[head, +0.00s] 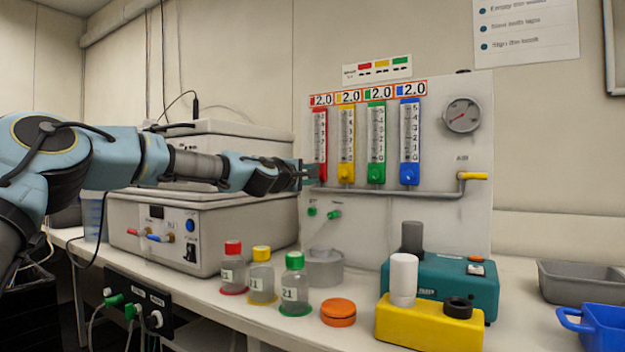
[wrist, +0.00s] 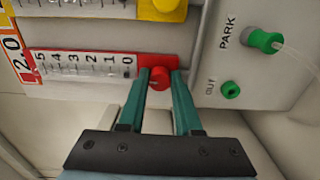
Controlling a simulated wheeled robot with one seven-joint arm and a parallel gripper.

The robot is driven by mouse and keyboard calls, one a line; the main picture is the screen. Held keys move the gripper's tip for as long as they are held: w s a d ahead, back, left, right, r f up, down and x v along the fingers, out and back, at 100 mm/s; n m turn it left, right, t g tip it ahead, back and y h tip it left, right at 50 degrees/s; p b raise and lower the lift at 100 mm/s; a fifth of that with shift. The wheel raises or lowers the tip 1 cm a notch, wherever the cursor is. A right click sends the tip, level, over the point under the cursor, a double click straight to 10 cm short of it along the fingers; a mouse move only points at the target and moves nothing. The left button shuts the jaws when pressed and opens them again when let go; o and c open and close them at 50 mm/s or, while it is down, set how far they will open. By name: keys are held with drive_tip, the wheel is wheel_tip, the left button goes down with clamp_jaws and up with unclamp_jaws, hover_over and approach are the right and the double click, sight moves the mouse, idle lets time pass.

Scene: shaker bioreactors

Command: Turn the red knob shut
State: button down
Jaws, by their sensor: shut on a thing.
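The red knob (wrist: 159,79) sits at the zero end of the red flowmeter (wrist: 85,65) on the white panel. In the wrist view my gripper (wrist: 160,76) has its two teal fingers on either side of the knob, closed on it. The display above this flowmeter reads 2.0.
Yellow (head: 346,140), green (head: 376,140) and blue (head: 410,140) flowmeters stand right of the red one. A pipe (head: 400,191) runs just below. Capped bottles (head: 262,285) and a grey-white machine (head: 165,225) stand on the bench.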

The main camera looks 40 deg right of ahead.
drive_tip(key=shift+f+n, duration=0.1)
drive_tip(key=shift+n, duration=0.2)
drive_tip(key=c, duration=0.9)
unclamp_jaws()
drive_tip(key=shift+b+v, duration=1.65)
drive_tip(key=shift+v, duration=3.75)
